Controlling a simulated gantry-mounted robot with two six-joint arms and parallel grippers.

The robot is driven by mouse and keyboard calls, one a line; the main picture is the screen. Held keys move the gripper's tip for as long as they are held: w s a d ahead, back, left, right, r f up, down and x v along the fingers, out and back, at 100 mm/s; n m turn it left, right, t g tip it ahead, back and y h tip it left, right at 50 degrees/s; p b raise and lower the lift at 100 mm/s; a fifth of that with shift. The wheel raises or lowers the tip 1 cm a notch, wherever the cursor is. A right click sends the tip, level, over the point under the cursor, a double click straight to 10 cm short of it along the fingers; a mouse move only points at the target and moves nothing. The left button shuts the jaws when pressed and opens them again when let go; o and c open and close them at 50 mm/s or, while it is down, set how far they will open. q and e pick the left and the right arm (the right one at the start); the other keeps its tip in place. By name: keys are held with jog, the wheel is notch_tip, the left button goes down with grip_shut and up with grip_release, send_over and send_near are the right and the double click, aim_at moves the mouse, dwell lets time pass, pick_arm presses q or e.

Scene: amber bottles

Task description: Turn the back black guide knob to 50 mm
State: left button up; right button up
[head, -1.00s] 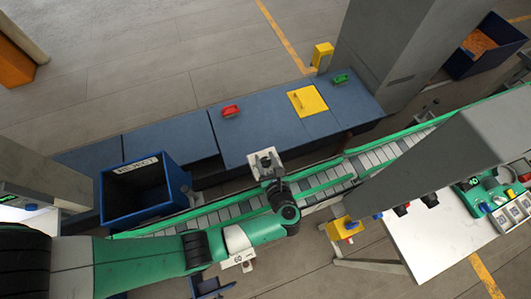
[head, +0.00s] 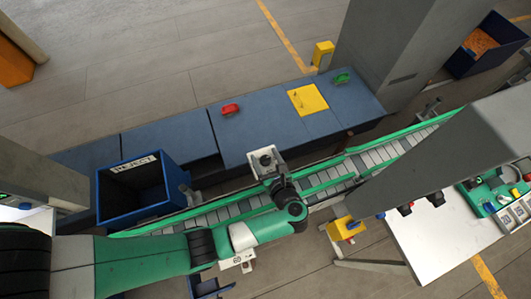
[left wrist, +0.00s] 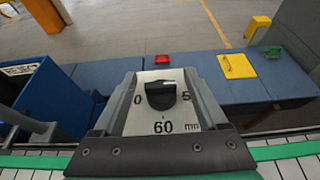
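The back black guide knob (left wrist: 160,95) sits on a white scale plate (left wrist: 143,124) in the left wrist view. The plate reads 60 mm at the bottom. A "0" at left and a "5" at right are partly cut off by the fingers. I cannot clearly read the knob's pointer. My left gripper (left wrist: 161,88) is open, with one finger on each side of the knob and gaps visible between. In the head view my left gripper (head: 265,162) is over the plate at the conveyor's far side. My right gripper is not in view.
The green-railed conveyor (head: 325,182) runs diagonally under my left arm. A blue reject bin (head: 140,213) stands to the left. Blue cabinets (head: 170,140) lie behind, with a red handle (head: 230,109) and yellow panel (head: 307,100). Another plate marked 60 (head: 237,262) is at the front.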

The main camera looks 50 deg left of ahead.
pick_arm(q)
jog(key=b+v, duration=0.1)
jog(key=v, duration=1)
jog(key=shift+d, duration=0.3)
jog(key=shift+r, duration=0.1)
